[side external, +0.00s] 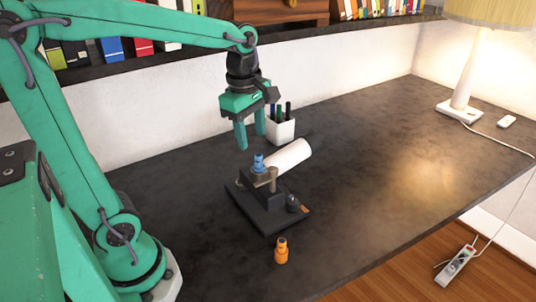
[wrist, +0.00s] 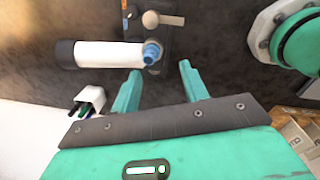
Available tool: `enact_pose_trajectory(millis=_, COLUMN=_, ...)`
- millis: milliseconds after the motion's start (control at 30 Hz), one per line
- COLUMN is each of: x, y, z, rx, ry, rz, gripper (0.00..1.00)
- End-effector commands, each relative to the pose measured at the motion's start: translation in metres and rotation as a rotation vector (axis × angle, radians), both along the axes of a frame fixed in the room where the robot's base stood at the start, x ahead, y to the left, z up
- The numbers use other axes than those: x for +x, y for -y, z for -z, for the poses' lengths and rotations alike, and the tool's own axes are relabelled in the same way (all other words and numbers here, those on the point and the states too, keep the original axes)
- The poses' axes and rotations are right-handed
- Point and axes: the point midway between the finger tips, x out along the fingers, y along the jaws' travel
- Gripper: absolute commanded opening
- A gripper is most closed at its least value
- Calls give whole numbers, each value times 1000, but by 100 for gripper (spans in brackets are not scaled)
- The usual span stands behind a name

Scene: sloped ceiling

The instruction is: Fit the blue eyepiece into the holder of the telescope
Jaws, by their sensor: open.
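The blue eyepiece (side external: 258,163) stands upright at the near end of the telescope's white tube (side external: 289,158), on the dark holder there. How deep it sits in the holder cannot be told. In the wrist view the blue eyepiece (wrist: 152,54) shows at the right end of the white tube (wrist: 108,54), just beyond the fingertips. My gripper (side external: 250,138) is open and empty, above the telescope with its fingers pointing down. In the wrist view my gripper (wrist: 159,70) has its fingers well apart, with the eyepiece in line with the gap and not touched.
The telescope stands on a black base (side external: 262,213) with a small dark knob-like piece (side external: 292,204). An orange eyepiece (side external: 281,251) stands on the table in front. A white pen cup (side external: 280,130) is behind the tube. The table's right side is clear up to a lamp (side external: 467,75).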

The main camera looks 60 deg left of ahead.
Motion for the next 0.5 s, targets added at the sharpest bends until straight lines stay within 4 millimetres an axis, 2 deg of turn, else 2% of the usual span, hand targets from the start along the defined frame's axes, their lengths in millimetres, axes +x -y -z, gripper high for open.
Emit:
enact_pose_trajectory(millis=200, x=16, y=-7, z=7, rx=-26, ry=-63, rz=-300, gripper=44)
enact_pose_trajectory(millis=333, x=22, y=-10, z=9, rx=-32, ry=-85, rz=-418, gripper=44)
enact_pose_trajectory(millis=500, x=25, y=-11, z=11, rx=-35, ry=-96, rz=-484, gripper=44)
